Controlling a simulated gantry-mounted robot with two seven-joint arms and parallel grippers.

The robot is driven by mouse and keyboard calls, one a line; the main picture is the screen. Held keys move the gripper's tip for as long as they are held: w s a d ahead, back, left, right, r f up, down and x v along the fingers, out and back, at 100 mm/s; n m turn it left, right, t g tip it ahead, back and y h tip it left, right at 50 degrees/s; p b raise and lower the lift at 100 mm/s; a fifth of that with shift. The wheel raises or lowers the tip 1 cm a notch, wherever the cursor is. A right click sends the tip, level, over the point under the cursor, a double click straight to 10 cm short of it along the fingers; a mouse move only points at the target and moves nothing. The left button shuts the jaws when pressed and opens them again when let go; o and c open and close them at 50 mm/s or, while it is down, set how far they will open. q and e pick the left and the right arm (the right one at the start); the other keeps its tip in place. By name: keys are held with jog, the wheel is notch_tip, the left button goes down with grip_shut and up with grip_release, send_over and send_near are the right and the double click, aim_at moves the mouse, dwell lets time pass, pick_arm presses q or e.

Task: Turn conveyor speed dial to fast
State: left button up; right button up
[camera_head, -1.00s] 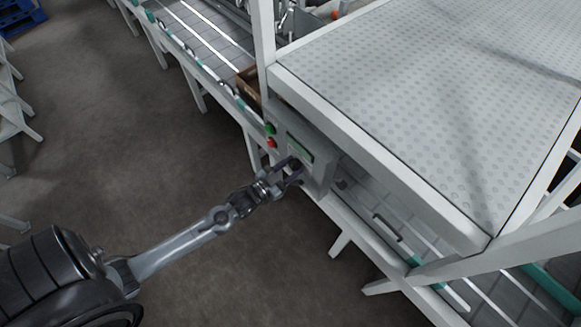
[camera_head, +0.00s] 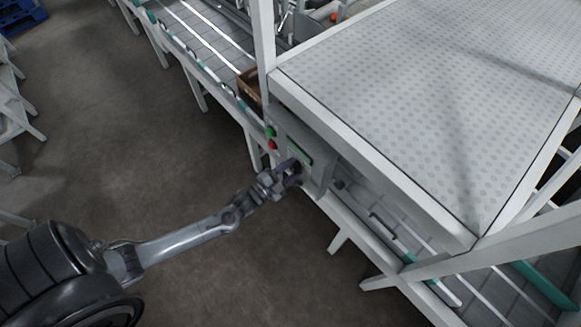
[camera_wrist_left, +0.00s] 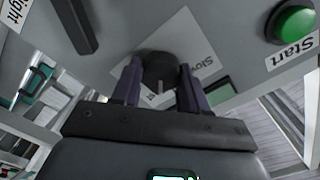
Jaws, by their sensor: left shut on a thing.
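The speed dial (camera_wrist_left: 158,70) is a dark round knob on the grey control panel (camera_wrist_left: 225,50). A white label with "Slow" lettering lies behind it. A pale mark shows on the knob's near side. My left gripper (camera_wrist_left: 157,84) is shut on the dial, one purple-grey finger on each side of it. In the head view my left gripper (camera_head: 291,170) reaches the panel (camera_head: 318,176) below a green display, and its fingers mostly hide the dial. My right gripper is not in view.
A green Start button (camera_wrist_left: 293,20) sits on the panel; green (camera_head: 270,131) and red (camera_head: 272,145) buttons show in the head view. A dark bar handle (camera_wrist_left: 75,25) is also on the panel. A perforated white surface (camera_head: 430,100) stands above.

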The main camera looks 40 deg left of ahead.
pick_arm(q)
jog(key=shift+m+p, duration=0.4)
jog(key=shift+m, duration=0.7)
jog(key=o, duration=1.1)
jog(key=shift+c, duration=0.2)
jog(key=shift+s, duration=0.55)
jog(key=s+a+p, duration=0.1)
jog(key=s, duration=0.8)
jog(key=shift+s+a, duration=0.15)
jog(key=shift+s, duration=0.15)
